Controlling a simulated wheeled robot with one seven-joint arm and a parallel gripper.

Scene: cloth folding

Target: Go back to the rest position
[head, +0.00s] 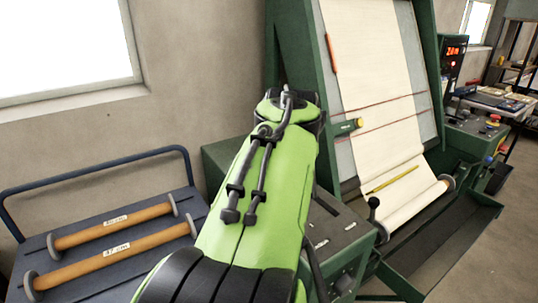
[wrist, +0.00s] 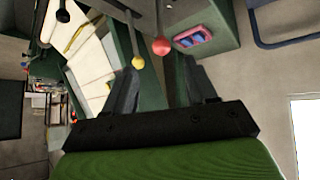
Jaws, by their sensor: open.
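My gripper (wrist: 157,72) shows in the wrist view with its two fingers apart and nothing between them. In the head view my green arm reaches up the middle of the picture and hides the gripper. A cream cloth (head: 372,60) hangs down the sloped front of a green machine and runs onto a roller at its foot. A yellow stick (head: 392,180) lies across its lower part. The cloth also shows at the upper left of the wrist view (wrist: 88,62). The gripper looks clear of the cloth.
Levers with a yellow knob (wrist: 138,62) and a red knob (wrist: 161,45) appear close to the fingers in the wrist view. A blue cart (head: 75,235) with two wooden rollers stands at left. A control box (head: 470,140) stands at right. Open floor lies at far right.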

